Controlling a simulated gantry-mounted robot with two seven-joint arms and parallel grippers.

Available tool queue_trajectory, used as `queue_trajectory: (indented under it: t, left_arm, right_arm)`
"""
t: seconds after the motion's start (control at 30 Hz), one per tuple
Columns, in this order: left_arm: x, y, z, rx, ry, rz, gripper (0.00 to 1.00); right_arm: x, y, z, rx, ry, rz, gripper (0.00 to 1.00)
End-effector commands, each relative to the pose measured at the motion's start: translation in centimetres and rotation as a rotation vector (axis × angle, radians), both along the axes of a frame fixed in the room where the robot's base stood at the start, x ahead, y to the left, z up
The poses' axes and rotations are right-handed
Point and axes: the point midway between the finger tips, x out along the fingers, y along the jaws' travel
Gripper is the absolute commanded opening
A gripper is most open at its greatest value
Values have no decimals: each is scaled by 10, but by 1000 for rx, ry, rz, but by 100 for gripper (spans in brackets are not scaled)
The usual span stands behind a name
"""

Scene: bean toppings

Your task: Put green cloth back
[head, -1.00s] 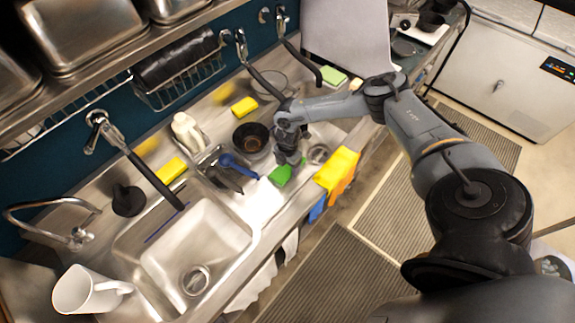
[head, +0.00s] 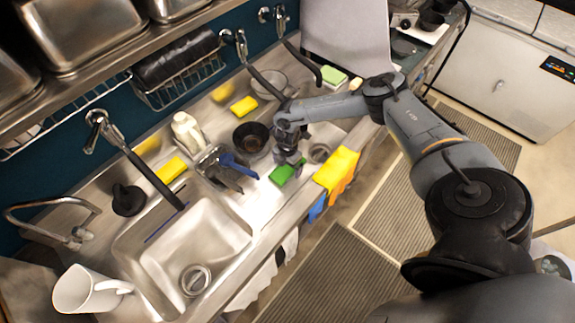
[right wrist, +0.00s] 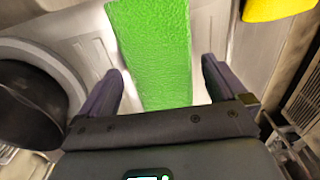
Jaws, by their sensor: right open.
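The green cloth (head: 281,175) lies at the front of the steel counter, beside the sink, partly hidden under my right gripper (head: 291,167). In the right wrist view, the green cloth (right wrist: 158,50) is a long textured strip running between the two fingers of my right gripper (right wrist: 163,82). The fingers are apart, one on each side of the cloth, with gaps on both sides. I cannot tell how far above the counter they are. My left gripper is not in view.
Yellow, orange and blue cloths (head: 337,168) hang over the counter edge just right of my gripper. A dark pot (head: 251,138) stands behind it. Brushes with a blue handle (head: 235,163) lie to the left, beside the sink (head: 192,250). A white jug (head: 84,290) stands front left.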

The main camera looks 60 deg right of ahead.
Motion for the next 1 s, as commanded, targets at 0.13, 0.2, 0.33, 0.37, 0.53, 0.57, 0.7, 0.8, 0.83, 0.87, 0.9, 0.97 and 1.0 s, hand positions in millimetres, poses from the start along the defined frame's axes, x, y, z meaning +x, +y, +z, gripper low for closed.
queue_trajectory:
  t: [0.13, 0.2, 0.33, 0.37, 0.53, 0.57, 0.7, 0.8, 0.83, 0.87, 0.9, 0.97, 1.0]
  left_arm:
    - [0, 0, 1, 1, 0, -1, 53]
    - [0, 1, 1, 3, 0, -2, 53]
    - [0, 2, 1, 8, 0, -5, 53]
    - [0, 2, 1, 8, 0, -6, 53]
    - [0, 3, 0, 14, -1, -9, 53]
    - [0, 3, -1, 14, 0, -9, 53]
    - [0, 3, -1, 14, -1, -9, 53]
    - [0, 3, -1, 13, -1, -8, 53]
    - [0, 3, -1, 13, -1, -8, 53]
    - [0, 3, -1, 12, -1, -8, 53]
    - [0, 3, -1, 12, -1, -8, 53]
    - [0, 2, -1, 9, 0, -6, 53]
    - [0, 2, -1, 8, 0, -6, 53]
  right_arm:
    - [0, -1, 15, 1, -1, -2, 99]
    - [0, -1, 25, 2, -1, -1, 99]
    - [1, -1, 49, 0, -3, -1, 99]
    - [1, -1, 55, 0, -3, -1, 99]
    - [1, 0, 85, 0, -3, 0, 99]
    - [1, -1, 89, -1, -3, 0, 99]
    - [0, 0, 107, 1, -2, 0, 99]
    - [0, 0, 115, 1, -1, 0, 99]
    - [0, -1, 116, 0, -1, -1, 99]
    - [0, -1, 118, 0, -1, -1, 99]
    - [0, -1, 119, 0, 0, -1, 99]
    - [0, -1, 120, -1, 0, -1, 99]
    - [0, -1, 121, -1, 0, -1, 99]
